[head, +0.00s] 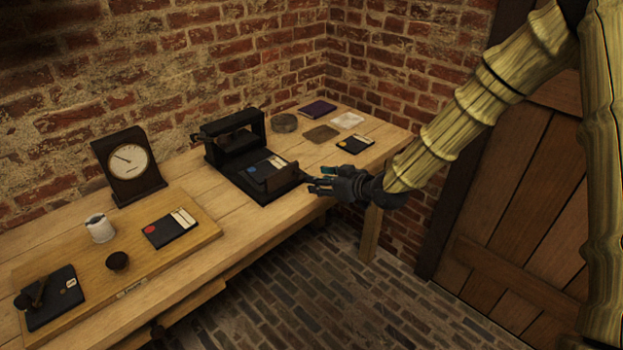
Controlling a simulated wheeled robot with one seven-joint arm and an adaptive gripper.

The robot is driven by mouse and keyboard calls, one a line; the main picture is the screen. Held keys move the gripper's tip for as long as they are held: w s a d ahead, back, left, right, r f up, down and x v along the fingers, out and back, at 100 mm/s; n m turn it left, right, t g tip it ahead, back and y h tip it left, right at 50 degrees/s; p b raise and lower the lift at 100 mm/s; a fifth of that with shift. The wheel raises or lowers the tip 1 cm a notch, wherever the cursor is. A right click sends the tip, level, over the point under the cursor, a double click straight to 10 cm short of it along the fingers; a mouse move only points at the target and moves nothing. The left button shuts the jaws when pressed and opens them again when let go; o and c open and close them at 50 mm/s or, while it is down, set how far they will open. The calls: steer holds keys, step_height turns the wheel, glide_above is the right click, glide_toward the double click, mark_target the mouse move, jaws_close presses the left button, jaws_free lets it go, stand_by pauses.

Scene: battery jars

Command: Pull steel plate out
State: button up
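A black press-like stand (222,148) sits on the wooden table, with an upright frame at its back and a low base in front. A dark flat piece with blue and pale labels (262,167) lies in the base. A dark upright piece (283,181) stands at the base's front right. I cannot tell which part is the steel plate. My gripper (310,182) is at the right front corner of the stand, its fingers pointing left towards the upright piece. Whether it touches is too small to tell, as is whether the fingers are open or shut.
A dial gauge (128,162), a wooden board (205,233) with a white spool (100,228), dark cup (118,261) and labelled cards stand left. A round tin (284,122), purple book (318,109) and dark card (355,144) lie right. Brick walls rise behind.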

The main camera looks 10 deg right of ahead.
steer(key=shift+v, duration=2.55)
steer(key=shift+f, duration=0.1)
steer(key=s+d+f+m+g+h+p, duration=0.1)
steer(key=s+f+m+g+h, duration=0.15)
steer(key=s+f, duration=0.85)
steer(key=s+d+f+m+g+h+p, duration=0.1)
steer(key=s+d+f+m+g+h, duration=0.15)
steer(key=s+f, duration=0.9)
steer(key=s+d+f+m+g+h, duration=0.1)
steer(key=s+f, duration=0.4)
steer(key=s, duration=0.6)
steer(key=s+d+f+m+g+h, duration=0.2)
steer(key=s+d+f+g, duration=0.2)
steer(key=s, duration=0.7)
step_height(320, 180, down, 2)
steer(key=shift+d+f+g+p, duration=0.15)
steer(key=shift+g+p, duration=0.15)
steer(key=shift+p, duration=0.1)
steer(key=shift+w, duration=0.1)
